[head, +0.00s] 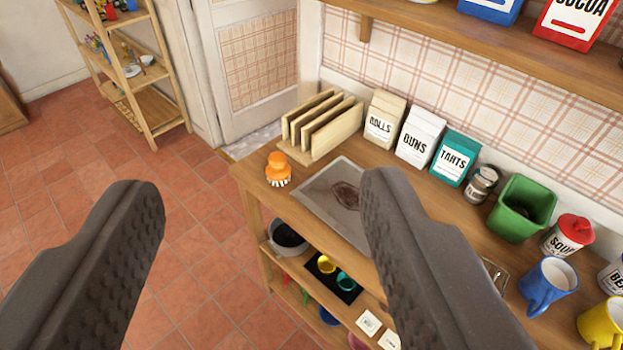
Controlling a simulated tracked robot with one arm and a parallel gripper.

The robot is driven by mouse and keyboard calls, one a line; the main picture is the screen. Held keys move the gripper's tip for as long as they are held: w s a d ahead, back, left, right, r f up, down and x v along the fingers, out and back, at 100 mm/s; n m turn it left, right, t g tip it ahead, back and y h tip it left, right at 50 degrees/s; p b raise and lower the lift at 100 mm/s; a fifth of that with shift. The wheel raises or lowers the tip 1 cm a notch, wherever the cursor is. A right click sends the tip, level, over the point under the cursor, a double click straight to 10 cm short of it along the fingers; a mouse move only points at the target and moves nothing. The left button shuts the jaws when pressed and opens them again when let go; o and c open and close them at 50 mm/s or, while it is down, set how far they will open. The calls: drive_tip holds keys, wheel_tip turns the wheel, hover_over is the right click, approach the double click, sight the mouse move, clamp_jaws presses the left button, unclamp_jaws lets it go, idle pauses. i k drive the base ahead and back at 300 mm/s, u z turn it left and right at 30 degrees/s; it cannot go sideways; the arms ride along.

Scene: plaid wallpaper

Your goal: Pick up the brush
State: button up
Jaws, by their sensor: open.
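The brush (278,169) has an orange knob handle and white bristles. It stands upright, bristles down, near the left end of the wooden counter (262,192). My gripper (262,205) is open and empty, with one dark finger at the left and the other at the right of the picture. The brush shows in the gap between the fingers, farther off than the fingertips and not touched. The right finger hides part of the counter and the tray on it.
A grey tray (325,190) with a dark stain lies right of the brush. A wooden rack (322,125) stands behind it. Cartons, a green bin (521,208) and mugs line the counter to the right. A shelf (490,42) overhangs the back. Open tiled floor (190,265) lies left.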

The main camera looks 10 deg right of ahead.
sight(278, 170)
drive_tip(key=u, duration=2.25)
drive_tip(key=i, duration=0.8)
drive_tip(key=z, duration=2.8)
drive_tip(key=i, duration=0.5)
drive_tip(key=u, duration=0.1)
